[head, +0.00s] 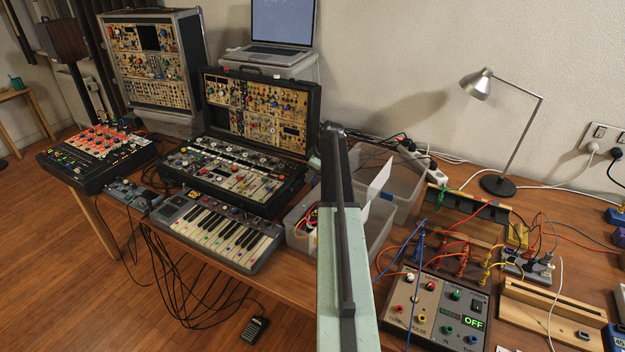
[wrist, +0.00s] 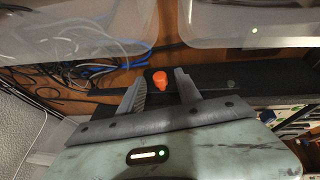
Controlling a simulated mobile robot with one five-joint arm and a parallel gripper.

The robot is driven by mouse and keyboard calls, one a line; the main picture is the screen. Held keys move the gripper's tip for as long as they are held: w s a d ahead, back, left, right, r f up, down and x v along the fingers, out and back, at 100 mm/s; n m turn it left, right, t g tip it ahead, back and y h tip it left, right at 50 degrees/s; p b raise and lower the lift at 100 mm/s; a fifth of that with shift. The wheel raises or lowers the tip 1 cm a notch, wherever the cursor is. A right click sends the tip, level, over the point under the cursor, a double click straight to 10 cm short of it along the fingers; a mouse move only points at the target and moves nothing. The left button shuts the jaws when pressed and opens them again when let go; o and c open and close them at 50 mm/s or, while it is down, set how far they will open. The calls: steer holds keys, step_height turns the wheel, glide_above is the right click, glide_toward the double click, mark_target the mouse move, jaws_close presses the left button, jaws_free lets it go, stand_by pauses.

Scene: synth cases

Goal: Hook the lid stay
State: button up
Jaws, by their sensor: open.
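The black synth case (head: 232,172) stands open in the head view, its lid (head: 262,82) raised and filled with modules. My gripper (head: 334,128) is beside the lid's right edge, at the end of my pale green arm. In the wrist view my gripper (wrist: 160,86) is open, with a grey finger on either side of a small orange knob (wrist: 160,80). The knob sits at a dark bar or edge (wrist: 225,78). The fingers appear apart from the knob, but contact is hard to judge. I cannot clearly make out the lid stay in the head view; my arm hides part of that area.
Clear plastic bins (head: 402,205) stand right of the case, close to my arm; they also show in the wrist view (wrist: 240,22). Loose cables (wrist: 95,70) lie near my gripper. A laptop (head: 283,25) is behind the lid.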

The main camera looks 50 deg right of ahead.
steer(key=shift+r, duration=0.1)
jaws_close()
